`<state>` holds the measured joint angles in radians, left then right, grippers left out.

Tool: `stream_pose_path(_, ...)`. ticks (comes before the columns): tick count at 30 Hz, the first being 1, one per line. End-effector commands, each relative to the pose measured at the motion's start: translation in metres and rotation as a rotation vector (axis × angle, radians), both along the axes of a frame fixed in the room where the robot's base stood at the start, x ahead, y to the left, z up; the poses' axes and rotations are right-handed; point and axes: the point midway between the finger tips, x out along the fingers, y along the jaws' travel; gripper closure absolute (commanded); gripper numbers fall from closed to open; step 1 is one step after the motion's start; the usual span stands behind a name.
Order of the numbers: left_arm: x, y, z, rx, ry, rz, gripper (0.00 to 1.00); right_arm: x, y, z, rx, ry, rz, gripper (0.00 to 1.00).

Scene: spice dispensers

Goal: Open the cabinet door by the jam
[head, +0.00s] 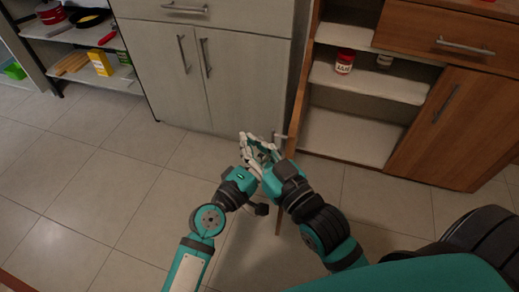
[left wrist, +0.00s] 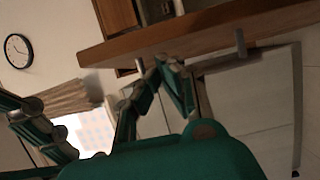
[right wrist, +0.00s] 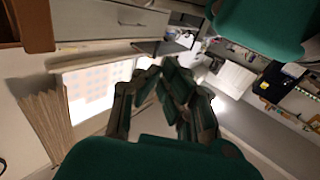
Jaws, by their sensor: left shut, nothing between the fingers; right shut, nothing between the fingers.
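The wooden cabinet on the right stands open in the head view, with the red jam jar (head: 344,63) on its upper shelf. Its door (head: 298,110) is swung outward and shows nearly edge-on. A metal handle (head: 282,137) is on the door, and it also shows in the left wrist view (left wrist: 240,42). My left gripper (head: 247,147) and right gripper (head: 264,150) are close together on the left side of the door, near the handle. Both are shut and empty. They overlap, so I cannot tell whether either touches the door.
A second small jar (head: 384,60) is on the upper shelf, and the lower compartment is empty. A closed wooden door (head: 445,125) is at the right. A grey cabinet (head: 215,80) stands behind my grippers. The tiled floor (head: 95,185) at left is clear.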

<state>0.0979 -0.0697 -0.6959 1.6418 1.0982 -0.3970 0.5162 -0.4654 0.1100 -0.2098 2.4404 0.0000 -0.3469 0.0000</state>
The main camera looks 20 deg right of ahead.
Motion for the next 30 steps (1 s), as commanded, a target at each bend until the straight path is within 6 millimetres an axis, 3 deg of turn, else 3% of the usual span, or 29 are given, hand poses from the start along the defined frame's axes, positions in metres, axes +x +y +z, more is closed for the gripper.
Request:
stream_pose_path(7, -0.012, -0.013, 0.001, -0.001, 0.0, 0.0, 1.0, -0.002, -0.004, -0.019, -0.028, 0.108, -0.007, 1.0)
stream_pose_path(19, -0.013, -0.011, 0.0, 0.0, -0.001, 0.0, 1.0, -0.002, -0.003, -0.02, -0.028, 0.109, -0.007, 1.0)
stream_pose_path(23, -0.02, 0.002, -0.001, 0.002, 0.0, 0.0, 1.0, -0.002, -0.003, -0.02, -0.028, 0.109, -0.007, 1.0)
stream_pose_path(30, -0.046, 0.046, -0.001, 0.004, 0.0, -0.001, 1.0, -0.002, -0.003, -0.02, -0.028, 0.108, -0.007, 1.0)
